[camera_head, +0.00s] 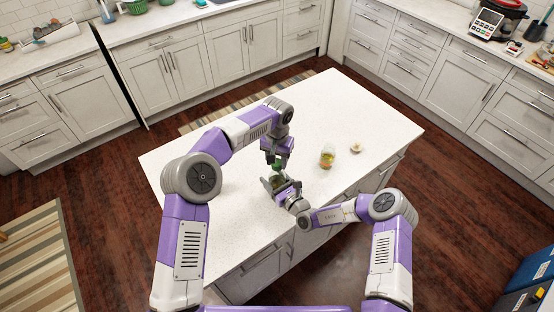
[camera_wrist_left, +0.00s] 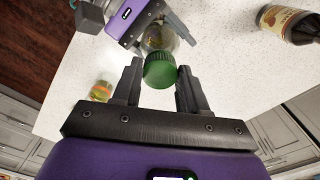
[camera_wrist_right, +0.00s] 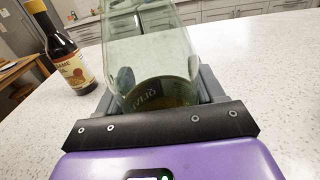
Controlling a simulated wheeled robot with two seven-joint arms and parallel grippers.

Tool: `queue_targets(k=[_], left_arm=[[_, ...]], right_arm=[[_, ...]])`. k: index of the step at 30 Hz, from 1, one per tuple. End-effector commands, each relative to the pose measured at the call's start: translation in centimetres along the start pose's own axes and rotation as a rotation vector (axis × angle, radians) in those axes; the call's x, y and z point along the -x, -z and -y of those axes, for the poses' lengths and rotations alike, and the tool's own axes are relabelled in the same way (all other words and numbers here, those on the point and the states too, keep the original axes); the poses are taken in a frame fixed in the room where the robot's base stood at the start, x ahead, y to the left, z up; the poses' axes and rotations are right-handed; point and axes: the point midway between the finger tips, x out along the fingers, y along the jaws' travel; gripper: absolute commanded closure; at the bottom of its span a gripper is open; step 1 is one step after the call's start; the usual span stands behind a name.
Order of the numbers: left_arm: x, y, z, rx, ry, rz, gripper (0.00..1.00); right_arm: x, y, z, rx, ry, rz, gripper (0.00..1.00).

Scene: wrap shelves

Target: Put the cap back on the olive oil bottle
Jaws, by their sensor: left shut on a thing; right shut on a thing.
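The green cap (camera_wrist_left: 160,70) is held between the fingers of my left gripper (camera_wrist_left: 160,72). It also shows in the head view (camera_head: 281,163). The olive oil bottle (camera_wrist_right: 153,60) is clear glass with a dark label and is held in my right gripper (camera_wrist_right: 158,92). Part of the bottle also shows in the left wrist view (camera_wrist_left: 160,38), just beyond the cap. In the head view the cap is just above my right gripper (camera_head: 281,184) and the bottle. I cannot tell whether cap and bottle touch. The bottle's mouth is hidden.
A glass jar with colourful contents (camera_head: 327,160) and a small pale item (camera_head: 356,148) stand on the white island (camera_head: 355,105), right of my grippers. A dark sesame bottle (camera_wrist_right: 68,52) also stands on it. The island's far part is clear.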

Motion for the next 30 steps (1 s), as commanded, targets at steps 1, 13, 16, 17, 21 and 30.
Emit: queue_targets(k=[1, 13, 16, 17, 21, 30], left_arm=[[0.06, 0.04, -0.01, -0.087, 0.000, -0.002, 0.94], [-0.02, 0.03, 0.02, -0.835, 0.001, -0.001, 0.94], [-0.04, 0.03, 0.01, -1.024, 0.001, -0.001, 0.94], [-0.05, 0.02, 0.01, -1.081, 0.001, -0.001, 0.94], [-0.09, 0.02, 0.02, -1.348, 0.001, -0.001, 0.94], [-0.14, 0.01, 0.02, -1.707, 0.001, 0.000, 0.94]], right_arm=[[0.01, 0.02, -0.03, 0.000, -0.001, 0.000, 1.00], [0.01, 0.01, -0.03, 0.001, -0.001, 0.000, 1.00], [0.01, 0.01, -0.03, 0.001, -0.001, 0.000, 1.00], [0.01, 0.01, -0.03, 0.001, -0.001, 0.000, 1.00], [0.01, 0.02, -0.03, 0.001, -0.001, 0.000, 1.00], [0.01, 0.01, -0.03, 0.001, -0.001, 0.000, 1.00]])
